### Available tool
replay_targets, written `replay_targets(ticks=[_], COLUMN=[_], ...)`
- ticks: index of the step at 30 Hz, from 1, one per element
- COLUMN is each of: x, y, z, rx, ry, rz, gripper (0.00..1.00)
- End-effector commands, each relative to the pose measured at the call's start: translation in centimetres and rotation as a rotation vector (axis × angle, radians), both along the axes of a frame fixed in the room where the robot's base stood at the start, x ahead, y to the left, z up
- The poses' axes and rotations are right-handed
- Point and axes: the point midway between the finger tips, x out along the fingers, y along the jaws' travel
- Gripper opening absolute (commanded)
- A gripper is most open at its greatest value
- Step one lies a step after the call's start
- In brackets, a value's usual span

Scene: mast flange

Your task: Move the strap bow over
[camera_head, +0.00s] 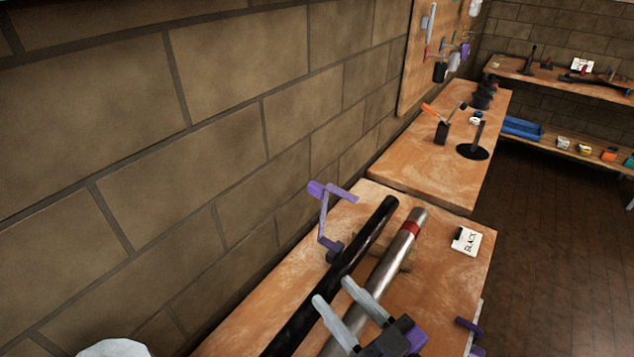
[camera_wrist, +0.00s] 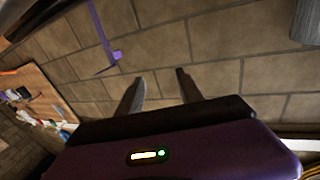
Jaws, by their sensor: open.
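A thin purple bent piece (camera_head: 322,215), which looks like the strap bow, stands up from a dark block (camera_head: 334,251) at the wall side of the near bench. Its top arm is bent over with a wider purple end at the left. In the wrist view a purple strip with a square tab (camera_wrist: 117,55) shows against the wall at upper left; it appears to be the same piece. My gripper (camera_head: 333,290) is open, with two pale fingers over the near bench, apart from the purple piece. The wrist view shows nothing between the fingers (camera_wrist: 160,75).
A black pole (camera_head: 345,258) and a silver pole with a red band (camera_head: 391,262) lie side by side along the near bench (camera_head: 455,285). A brick wall (camera_head: 240,120) closes the left side. Another bench with tools stands beyond.

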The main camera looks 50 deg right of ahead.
Motion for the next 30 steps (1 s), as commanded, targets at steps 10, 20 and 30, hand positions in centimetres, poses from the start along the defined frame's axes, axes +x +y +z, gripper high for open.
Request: replay_targets(ticks=[10, 20, 30], x=[9.3, 15.7, 18.7], y=[-10.7, -21.0, -27.8], z=[3.2, 7.5, 12.1], rx=[0.031, 0.060, 0.055], ry=[-0.025, 0.080, 0.367], rz=[-0.164, -0.199, -0.056], gripper=[0.44, 0.44, 0.44])
